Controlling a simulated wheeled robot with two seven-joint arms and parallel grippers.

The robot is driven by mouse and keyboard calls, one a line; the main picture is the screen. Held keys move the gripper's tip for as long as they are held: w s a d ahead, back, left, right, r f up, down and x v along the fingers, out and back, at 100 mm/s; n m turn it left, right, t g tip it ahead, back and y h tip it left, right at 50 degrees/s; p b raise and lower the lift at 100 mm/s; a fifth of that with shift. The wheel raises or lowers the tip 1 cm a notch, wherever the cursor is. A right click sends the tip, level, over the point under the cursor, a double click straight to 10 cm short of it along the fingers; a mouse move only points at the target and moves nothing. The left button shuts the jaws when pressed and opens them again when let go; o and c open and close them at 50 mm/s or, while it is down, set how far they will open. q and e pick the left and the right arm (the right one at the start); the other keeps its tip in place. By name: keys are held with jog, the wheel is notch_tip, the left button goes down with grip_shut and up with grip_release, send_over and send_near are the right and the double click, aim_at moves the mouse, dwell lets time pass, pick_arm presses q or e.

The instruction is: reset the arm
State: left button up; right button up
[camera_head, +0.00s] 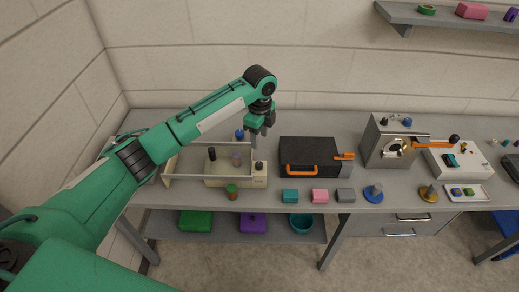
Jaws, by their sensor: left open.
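My left arm, green with black joints, reaches in from the left over the bench. My left gripper (262,128) points down, open and empty, above the back right part of a cream open-topped box (218,182). It is left of a black case (308,151) with orange handle and latch. A small blue item (240,135) stands just left of the gripper. My right gripper is not in view.
A metal box (385,148) and a white device (452,160) stand right. A wall shelf (440,17) hangs above. The bench behind the case is clear.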

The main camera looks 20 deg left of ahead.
pick_arm(q)
jog(key=shift+r, duration=0.7)
jog(key=shift+f, duration=0.1)
